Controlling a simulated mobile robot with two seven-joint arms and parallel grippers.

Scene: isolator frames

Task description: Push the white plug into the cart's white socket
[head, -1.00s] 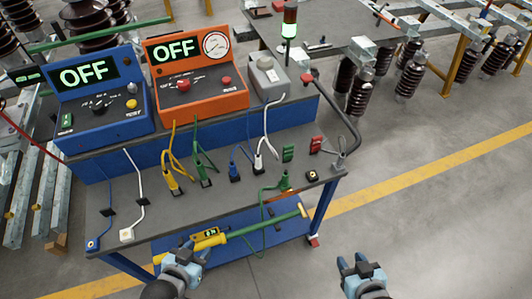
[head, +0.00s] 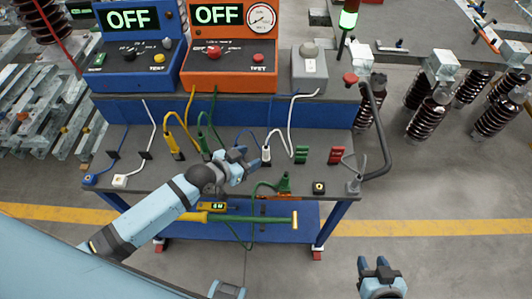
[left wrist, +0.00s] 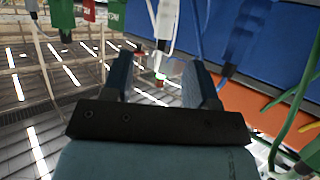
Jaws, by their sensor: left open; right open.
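The white plug (head: 266,155) stands upright on the grey cart top, with a white cable arching up from it. It also shows in the left wrist view (left wrist: 167,20), beyond and between the fingertips. The white socket (head: 120,181) sits at the cart top's front left corner. My left gripper (head: 246,158) is open and empty, just left of the white plug in the head view. Its two fingers show apart in the left wrist view (left wrist: 160,75). My right gripper (head: 376,266) is open and empty, low in front of the cart's right side.
Yellow (head: 173,146) and green (head: 284,184) plugs stand nearby; my left gripper partly hides the blue plug, which shows in the left wrist view (left wrist: 245,38). Blue (head: 140,45) and orange (head: 228,45) OFF boxes stand behind. A black handle (head: 378,135) rises at the cart's right.

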